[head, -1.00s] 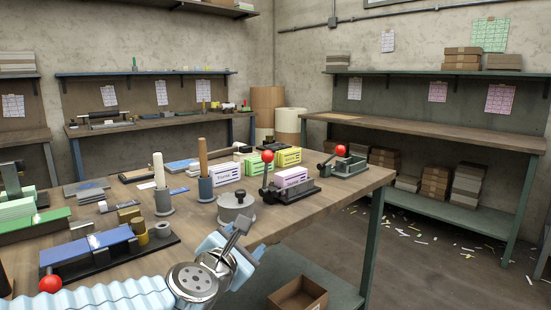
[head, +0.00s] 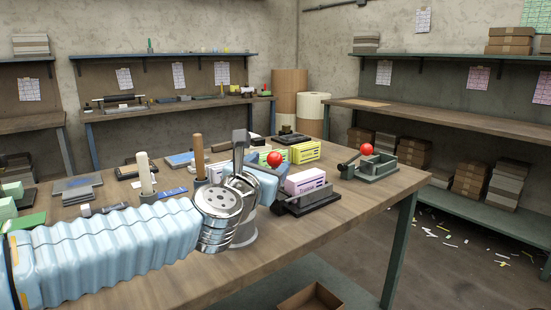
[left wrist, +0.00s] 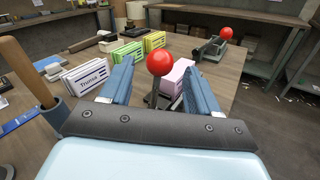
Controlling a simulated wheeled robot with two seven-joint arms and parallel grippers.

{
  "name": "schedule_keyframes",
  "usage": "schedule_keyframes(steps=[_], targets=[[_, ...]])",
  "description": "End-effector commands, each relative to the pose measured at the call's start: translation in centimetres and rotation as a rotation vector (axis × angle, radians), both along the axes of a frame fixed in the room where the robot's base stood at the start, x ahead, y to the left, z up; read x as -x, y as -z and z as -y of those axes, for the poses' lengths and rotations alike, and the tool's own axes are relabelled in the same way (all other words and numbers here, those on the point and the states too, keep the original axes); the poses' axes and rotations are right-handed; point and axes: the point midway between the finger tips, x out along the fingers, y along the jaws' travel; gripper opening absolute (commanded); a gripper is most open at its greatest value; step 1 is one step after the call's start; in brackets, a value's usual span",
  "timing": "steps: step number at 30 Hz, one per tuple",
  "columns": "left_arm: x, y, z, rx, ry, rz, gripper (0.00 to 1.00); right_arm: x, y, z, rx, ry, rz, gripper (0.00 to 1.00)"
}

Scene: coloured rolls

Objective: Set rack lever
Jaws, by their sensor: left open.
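A lever with a red ball knob (head: 274,159) stands at the device with a pink block (head: 305,183) on a dark base (head: 306,203), near the table's right part. My left gripper (head: 266,180) is beside this lever in the head view, partly hidden behind its own wrist. In the left wrist view its two blue fingers are apart. The red knob (left wrist: 160,63) shows between their tips, with the pink block (left wrist: 179,76) behind; contact cannot be told. A second red-knobbed lever (head: 367,149) stands on a grey-green device (head: 370,167) to the right. My right gripper is not in view.
Green (head: 305,152) and yellow labelled blocks lie behind. The table's right front (head: 330,228) is clear. An open cardboard box (head: 311,299) is below.

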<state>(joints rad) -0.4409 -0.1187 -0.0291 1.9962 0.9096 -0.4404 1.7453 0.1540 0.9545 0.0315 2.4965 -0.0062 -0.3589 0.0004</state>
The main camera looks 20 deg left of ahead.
Motion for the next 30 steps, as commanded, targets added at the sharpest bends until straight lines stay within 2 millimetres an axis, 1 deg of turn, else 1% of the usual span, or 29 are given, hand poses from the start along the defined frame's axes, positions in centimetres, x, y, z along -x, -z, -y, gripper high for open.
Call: schedule_keyframes(steps=[1, 3, 7, 12, 19, 30], targets=[[-1.1, 0.0, 0.1, -0.001, 0.001, -0.002, 0.61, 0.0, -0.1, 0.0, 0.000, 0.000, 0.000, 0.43], [-2.3, 0.1, 0.2, -0.002, 0.000, -0.003, 0.61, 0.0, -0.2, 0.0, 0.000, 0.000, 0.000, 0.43], [-3.9, 0.0, 0.3, -0.001, 0.000, -0.001, 0.61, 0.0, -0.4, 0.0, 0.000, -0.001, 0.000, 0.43], [-4.7, 0.0, 0.3, -0.001, 0.000, 0.000, 0.61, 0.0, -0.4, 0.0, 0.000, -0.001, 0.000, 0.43], [-4.8, 0.0, 0.3, -0.001, 0.000, 0.000, 0.61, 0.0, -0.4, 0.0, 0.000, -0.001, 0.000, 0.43], [-4.7, 0.0, 0.3, -0.001, 0.000, 0.000, 0.05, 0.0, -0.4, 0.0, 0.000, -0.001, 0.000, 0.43]])
